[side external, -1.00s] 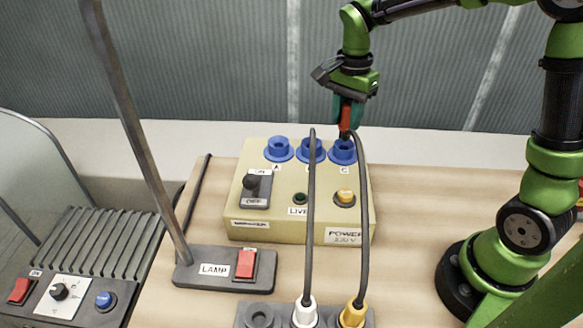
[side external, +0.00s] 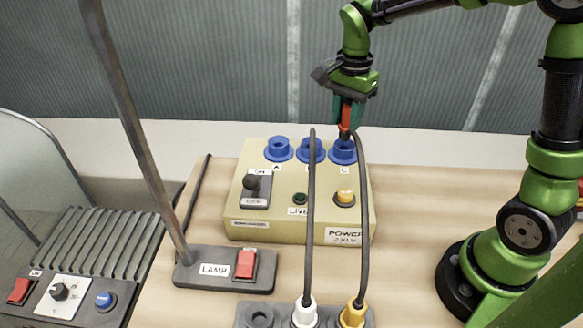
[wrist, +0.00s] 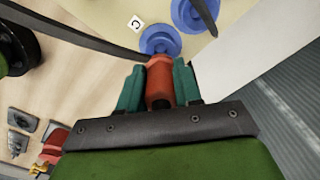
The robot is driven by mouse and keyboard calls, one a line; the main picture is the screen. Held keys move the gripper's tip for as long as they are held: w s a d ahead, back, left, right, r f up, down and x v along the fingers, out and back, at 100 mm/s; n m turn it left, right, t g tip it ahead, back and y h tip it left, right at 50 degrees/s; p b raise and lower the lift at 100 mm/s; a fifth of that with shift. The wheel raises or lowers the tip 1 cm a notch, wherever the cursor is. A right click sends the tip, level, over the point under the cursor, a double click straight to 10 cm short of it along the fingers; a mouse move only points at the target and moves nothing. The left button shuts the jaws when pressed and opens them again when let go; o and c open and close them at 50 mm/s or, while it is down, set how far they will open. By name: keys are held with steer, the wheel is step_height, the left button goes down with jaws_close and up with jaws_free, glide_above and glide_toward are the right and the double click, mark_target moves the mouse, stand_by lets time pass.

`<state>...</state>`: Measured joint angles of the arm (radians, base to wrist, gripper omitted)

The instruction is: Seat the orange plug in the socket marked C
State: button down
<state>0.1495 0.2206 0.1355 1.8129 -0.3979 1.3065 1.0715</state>
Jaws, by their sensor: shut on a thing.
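My gripper (side external: 346,117) is shut on the orange plug (side external: 345,116), which points down just above the blue socket marked C (side external: 343,151). In the wrist view the orange plug (wrist: 160,82) sits between the teal fingers, its front end at the near edge of the blue socket C (wrist: 160,41). The side view shows the plug's tip close over the socket; I cannot tell whether it touches. Socket A (side external: 279,149) and the middle socket (side external: 311,150) are in the same row to the left and look empty, the middle one partly behind a cable.
The beige power box (side external: 280,228) carries a black switch, a green light and a yellow button. Two dark cables rise in front of it from a white plug (side external: 305,311) and a yellow plug (side external: 353,313). A lamp base (side external: 225,270) with a red switch stands front left.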

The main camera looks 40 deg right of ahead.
mark_target(346, 126)
steer(key=shift+f, duration=2.15)
steer(key=c, duration=0.7)
jaws_free()
step_height(346, 126, up, 17)
steer(key=shift+f, duration=0.1)
stand_by(0.6)
